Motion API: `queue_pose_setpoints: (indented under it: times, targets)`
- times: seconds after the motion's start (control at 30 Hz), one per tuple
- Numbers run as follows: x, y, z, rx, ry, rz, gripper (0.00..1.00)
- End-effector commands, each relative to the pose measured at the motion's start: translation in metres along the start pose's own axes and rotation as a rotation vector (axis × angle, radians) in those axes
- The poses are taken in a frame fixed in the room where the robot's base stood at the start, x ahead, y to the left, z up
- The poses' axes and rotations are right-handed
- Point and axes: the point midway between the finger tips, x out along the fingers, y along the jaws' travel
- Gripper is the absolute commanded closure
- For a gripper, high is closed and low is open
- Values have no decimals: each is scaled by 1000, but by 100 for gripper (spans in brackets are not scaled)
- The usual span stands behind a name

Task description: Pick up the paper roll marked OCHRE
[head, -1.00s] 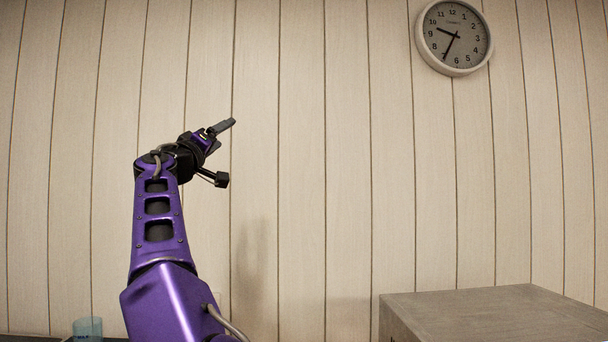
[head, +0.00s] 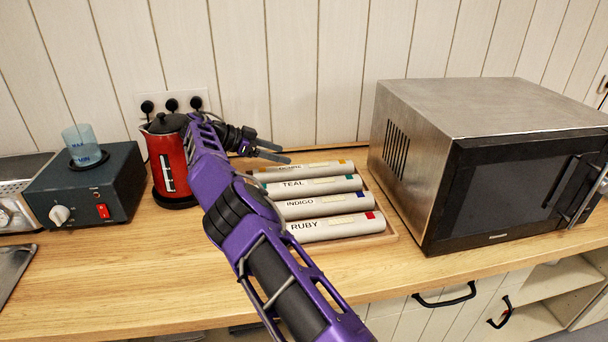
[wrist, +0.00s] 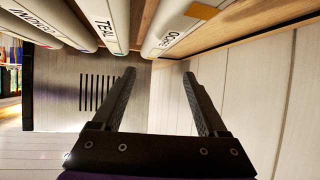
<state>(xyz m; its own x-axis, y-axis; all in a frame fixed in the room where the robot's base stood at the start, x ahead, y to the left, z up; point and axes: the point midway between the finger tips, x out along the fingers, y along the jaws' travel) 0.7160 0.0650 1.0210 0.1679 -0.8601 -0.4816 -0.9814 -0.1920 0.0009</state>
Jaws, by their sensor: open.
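The OCHRE paper roll (head: 318,167) is pale with an ochre mark at its right end. It lies at the back of a row of rolls in a shallow wooden tray (head: 392,238). In the wrist view the OCHRE roll (wrist: 175,28) is at the top middle, its label partly readable. My gripper (head: 287,156) is open and empty, its fingertips close to the back left part of the roll in the head view. In the wrist view my gripper (wrist: 159,73) has its two fingers apart, with the roll beyond the tips and nothing between them.
The TEAL (head: 310,186), INDIGO (head: 325,205) and RUBY (head: 335,227) rolls lie in front of OCHRE. A microwave (head: 470,150) stands close on the right. A red kettle (head: 168,160) and a dark hot plate box (head: 90,190) stand left. The wall is close behind.

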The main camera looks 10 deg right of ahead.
Motion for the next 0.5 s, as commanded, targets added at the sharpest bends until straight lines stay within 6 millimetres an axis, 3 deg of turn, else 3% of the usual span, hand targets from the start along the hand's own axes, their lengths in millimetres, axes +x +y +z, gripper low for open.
queue_pose_setpoints:
  times: [0.17,0.5]
  targets:
    - [16,0,29,-2,3,0,24]
    - [46,0,26,0,3,-1,24]
